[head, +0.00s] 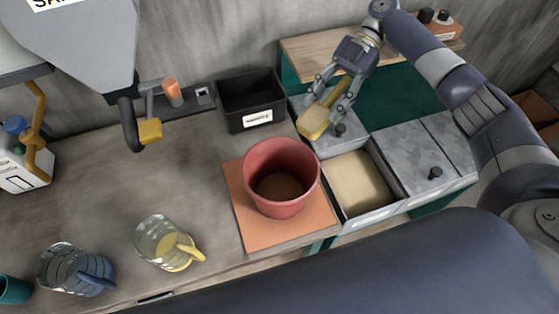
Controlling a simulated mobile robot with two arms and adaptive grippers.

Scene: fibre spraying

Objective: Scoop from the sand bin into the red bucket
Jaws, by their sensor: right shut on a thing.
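The red bucket (270,165) stands upright on an orange mat (250,228) near the middle of the head view. Its bottom looks covered with brownish material. The sand bin (360,184) is to its right, open and holding pale tan sand. My right gripper (333,102) is shut on a yellow scoop (315,121), above the grey lid area behind the sand bin and to the right of the bucket. The scoop is tilted; whether it holds sand I cannot tell. My left gripper is not in view.
A black box (250,97) stands behind the bucket. A clear jug with a yellow handle (165,243) and one with a blue handle (77,270) stand at the left. Grey lidded bins (412,155) lie right of the sand bin. A yellow-ended spout (149,131) hangs upper left.

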